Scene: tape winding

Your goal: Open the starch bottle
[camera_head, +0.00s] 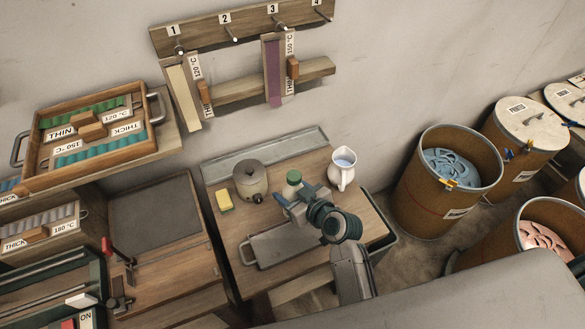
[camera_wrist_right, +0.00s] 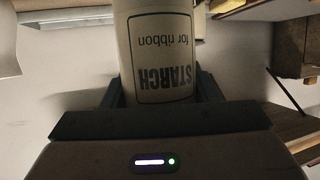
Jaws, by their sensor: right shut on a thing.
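The starch bottle (camera_head: 292,188) is white with a green cap (camera_head: 294,177) and stands upright among the things on the small wooden table. The cap is on the bottle. In the right wrist view the bottle (camera_wrist_right: 165,45) fills the middle, its "STARCH for ribbon" label upside down in the picture. My right gripper (camera_head: 287,198) is shut on the bottle's body, with a finger on each side in the wrist view (camera_wrist_right: 162,90). The cap is out of the wrist view. My left gripper is not in view.
A grey pot (camera_head: 250,181), a yellow sponge (camera_head: 224,201) and a white jug (camera_head: 342,170) stand around the bottle on the table (camera_head: 222,240). A metal tray (camera_head: 275,243) lies in front, partly under my right arm. Barrels (camera_head: 432,200) stand to the right.

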